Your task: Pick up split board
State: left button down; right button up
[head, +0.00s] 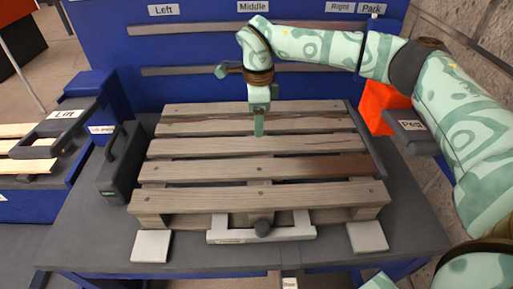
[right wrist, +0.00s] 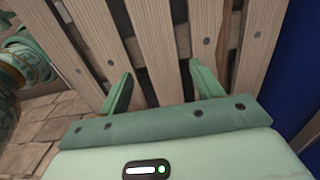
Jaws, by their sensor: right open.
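A wooden pallet (head: 258,194) with several deck boards lies on the grey table. The second board from the back (head: 190,127) shows dark, uneven edges; I cannot tell for sure that this is the split one. My right gripper (head: 259,128) points down over the back middle of the pallet, near that board. In the right wrist view its two fingers (right wrist: 160,78) are apart with nothing held between them. The pallet boards (right wrist: 150,45) run beneath and beyond the fingertips; whether they touch is unclear. My left gripper is not in view.
A blue panel (head: 120,40) labelled Left, Middle, Right and Park stands behind. A black case (head: 118,170) stands left of the pallet. An orange block (head: 380,105) is at right.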

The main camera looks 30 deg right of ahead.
aim_at(257, 143)
notch_tip(257, 143, down, 2)
jog(key=shift+f, duration=0.15)
notch_tip(257, 143, down, 6)
jog(key=b, duration=0.2)
jog(key=shift+a+r+b, duration=0.1)
jog(key=shift+r+b, duration=0.1)
jog(key=shift+b, duration=0.1)
jog(key=shift+r, duration=0.15)
jog(key=c, duration=0.9)
